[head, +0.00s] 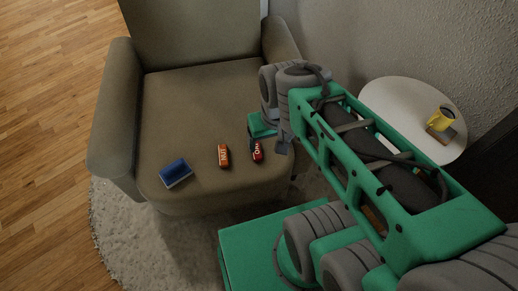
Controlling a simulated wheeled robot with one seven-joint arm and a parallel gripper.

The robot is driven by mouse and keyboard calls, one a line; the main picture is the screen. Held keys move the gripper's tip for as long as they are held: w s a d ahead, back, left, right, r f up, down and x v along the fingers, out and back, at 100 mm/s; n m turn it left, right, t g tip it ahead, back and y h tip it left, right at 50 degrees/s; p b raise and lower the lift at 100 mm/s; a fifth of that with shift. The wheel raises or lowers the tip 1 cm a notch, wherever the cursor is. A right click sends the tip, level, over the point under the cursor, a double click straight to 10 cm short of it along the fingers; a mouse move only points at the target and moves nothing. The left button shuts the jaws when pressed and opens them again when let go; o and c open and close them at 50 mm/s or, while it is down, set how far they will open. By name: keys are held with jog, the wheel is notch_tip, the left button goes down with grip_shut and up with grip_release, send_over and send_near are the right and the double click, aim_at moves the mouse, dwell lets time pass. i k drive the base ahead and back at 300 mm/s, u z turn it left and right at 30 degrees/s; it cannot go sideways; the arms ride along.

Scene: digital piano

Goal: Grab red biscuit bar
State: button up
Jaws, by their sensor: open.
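The red biscuit bar (258,152) lies on the seat of the olive armchair (190,110), near its front right part. My gripper (268,146) is at the right of the seat, right by the red bar. It is open. My green and grey arm comes in from the lower right and hides part of the chair's right side. The fingertips are small in this view, and I cannot tell whether they touch the bar or sit around it.
An orange bar (223,156) lies just left of the red one. A blue block-like item (175,173) lies near the seat's front left. The seat's back half is clear.

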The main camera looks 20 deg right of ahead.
aim_at(257, 155)
jog(key=z, duration=1.75)
jog(key=k, duration=1.3)
jog(key=u, duration=2.3)
jog(key=i, duration=0.5)
